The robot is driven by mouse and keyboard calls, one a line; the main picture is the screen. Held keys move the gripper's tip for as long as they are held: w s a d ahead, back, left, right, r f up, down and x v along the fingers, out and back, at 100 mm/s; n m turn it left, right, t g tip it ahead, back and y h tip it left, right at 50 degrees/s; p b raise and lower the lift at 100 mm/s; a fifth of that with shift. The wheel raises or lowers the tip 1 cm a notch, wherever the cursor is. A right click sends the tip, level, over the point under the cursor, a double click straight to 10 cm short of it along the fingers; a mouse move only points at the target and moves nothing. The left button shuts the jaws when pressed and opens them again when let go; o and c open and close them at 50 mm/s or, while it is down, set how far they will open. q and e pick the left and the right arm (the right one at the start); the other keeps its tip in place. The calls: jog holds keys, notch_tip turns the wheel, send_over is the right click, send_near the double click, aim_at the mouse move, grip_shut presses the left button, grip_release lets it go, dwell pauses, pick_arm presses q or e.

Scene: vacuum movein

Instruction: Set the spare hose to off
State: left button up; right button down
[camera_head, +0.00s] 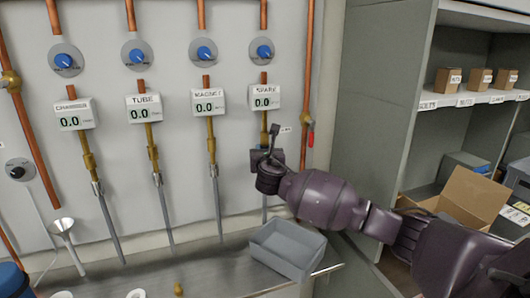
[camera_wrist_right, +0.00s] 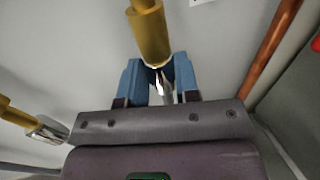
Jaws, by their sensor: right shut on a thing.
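The spare line hangs under the gauge labelled SPARE (camera_head: 265,96), which reads 0.0. Its blue knob (camera_head: 261,51) sits on a round plate above. In the head view my right gripper (camera_head: 272,160) is at this line below the gauge and hides much of its lower fitting. In the right wrist view the blue fingers of my right gripper (camera_wrist_right: 160,78) are shut on a silvery fitting (camera_wrist_right: 160,88), just under a brass cylinder (camera_wrist_right: 150,35). The grip contact is partly hidden. My left gripper is not in view.
The magnet gauge (camera_head: 208,102), tube gauge (camera_head: 144,107) and chamber gauge (camera_head: 74,115) also read 0.0, with hoses below. A grey bin (camera_head: 288,246) stands on the bench under my right arm. A red-handled valve (camera_head: 311,137) is to the right. Shelves with small boxes stand further right.

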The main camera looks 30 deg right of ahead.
jog(key=shift+f+b, duration=0.35)
jog(key=shift+f, duration=1.75)
jog(key=shift+s, duration=0.1)
jog(key=c, duration=0.8)
grip_release()
jog(key=shift+c, duration=0.2)
jog(key=shift+r, duration=0.1)
jog(key=v, duration=1)
jog(key=shift+s+a, duration=0.25)
jog(key=shift+s, duration=0.05)
